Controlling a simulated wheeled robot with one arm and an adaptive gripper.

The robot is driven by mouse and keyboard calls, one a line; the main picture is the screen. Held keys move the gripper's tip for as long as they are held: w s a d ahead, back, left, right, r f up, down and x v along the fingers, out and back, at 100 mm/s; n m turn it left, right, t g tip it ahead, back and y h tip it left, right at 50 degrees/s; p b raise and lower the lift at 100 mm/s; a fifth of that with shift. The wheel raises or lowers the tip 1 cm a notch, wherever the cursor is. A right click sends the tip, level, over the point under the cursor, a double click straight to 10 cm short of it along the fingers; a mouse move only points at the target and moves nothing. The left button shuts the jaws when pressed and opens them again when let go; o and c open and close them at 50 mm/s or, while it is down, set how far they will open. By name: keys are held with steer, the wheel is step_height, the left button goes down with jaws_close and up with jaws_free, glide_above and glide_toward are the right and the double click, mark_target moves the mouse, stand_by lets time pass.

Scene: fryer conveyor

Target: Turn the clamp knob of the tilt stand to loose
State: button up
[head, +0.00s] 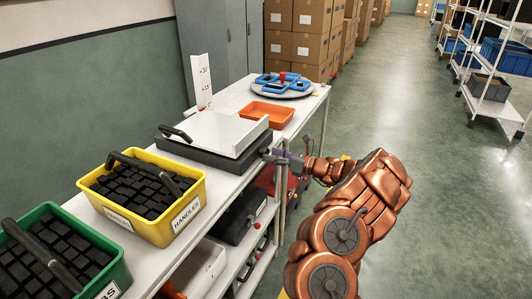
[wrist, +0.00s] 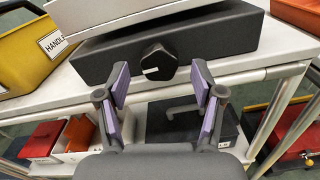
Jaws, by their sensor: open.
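The tilt stand has a dark base (head: 215,154) and a white top plate (head: 222,130), on the table in the head view. An upright white scale (head: 201,82) stands behind it. In the wrist view, the clamp knob (wrist: 158,62) is a black faceted knob on the front face of the dark base (wrist: 215,40). A short white mark on the knob points left in the picture. My gripper (wrist: 160,75) is open, its two purple-padded fingers on either side of the knob's line, apparently just short of it. In the head view, my gripper (head: 275,157) is at the base's right side, hiding the knob.
A yellow bin of black handles (head: 187,222) and a green bin (head: 112,280) stand nearer on the table. An orange tray (head: 268,113) and a round turntable with a blue fixture (head: 283,88) stand beyond the stand. Lower shelves hold boxes.

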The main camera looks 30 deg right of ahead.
steer(key=shift+x, duration=1.4)
